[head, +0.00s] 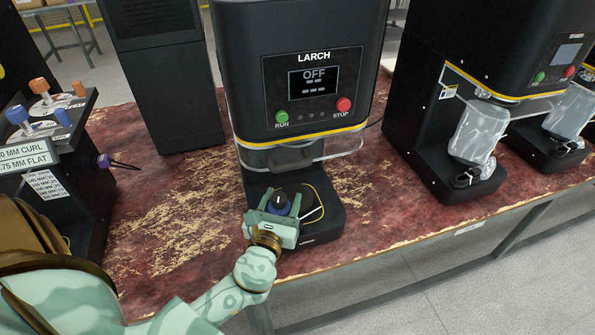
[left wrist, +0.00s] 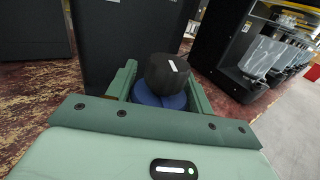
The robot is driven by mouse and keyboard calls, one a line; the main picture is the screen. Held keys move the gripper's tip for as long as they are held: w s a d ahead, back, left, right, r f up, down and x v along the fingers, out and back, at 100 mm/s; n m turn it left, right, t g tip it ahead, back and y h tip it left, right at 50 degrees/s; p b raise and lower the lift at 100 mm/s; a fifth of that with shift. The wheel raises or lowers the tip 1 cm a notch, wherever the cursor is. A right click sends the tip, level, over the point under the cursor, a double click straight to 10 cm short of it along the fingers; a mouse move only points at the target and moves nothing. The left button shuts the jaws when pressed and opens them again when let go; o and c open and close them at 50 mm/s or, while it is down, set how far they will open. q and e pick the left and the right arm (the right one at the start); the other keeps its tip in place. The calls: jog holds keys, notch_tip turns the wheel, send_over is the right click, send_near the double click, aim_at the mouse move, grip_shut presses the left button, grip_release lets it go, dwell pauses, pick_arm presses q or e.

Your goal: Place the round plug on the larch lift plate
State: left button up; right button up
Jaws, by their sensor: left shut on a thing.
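The round plug (head: 279,202) is dark on top with a blue lower part. In the left wrist view the plug (left wrist: 167,78) sits between my two green fingers, with a white mark on its black top. My left gripper (head: 281,208) is shut on it, over the front base of the LARCH machine (head: 314,85). The larch lift plate (head: 309,196) is mostly hidden behind the gripper and plug; a yellow-edged curve shows beside them. I cannot tell whether the plug touches the plate. My right gripper is not in view.
The LARCH screen (head: 314,82) reads OFF. A clear guard (head: 338,146) with a dark handle (head: 290,158) is above the base. Another seamer (head: 470,90) stands to the right, a tool stand (head: 50,150) to the left. The worn red bench (head: 180,215) is clear left of the machine.

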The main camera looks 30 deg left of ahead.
pick_arm(q)
jog(key=x, duration=0.4)
jog(key=f+b+x, duration=0.1)
jog(key=x, duration=0.4)
jog(key=f+b+x, duration=0.1)
jog(key=x, duration=0.3)
jog(key=shift+w+a, duration=0.1)
jog(key=shift+w, duration=0.25)
jog(key=shift+s+r, duration=0.1)
jog(key=shift+r, duration=0.1)
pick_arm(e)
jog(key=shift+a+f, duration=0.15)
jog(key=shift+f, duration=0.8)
pick_arm(q)
jog(key=shift+f, duration=0.2)
jog(key=o, duration=1)
jog(key=shift+o, duration=0.2)
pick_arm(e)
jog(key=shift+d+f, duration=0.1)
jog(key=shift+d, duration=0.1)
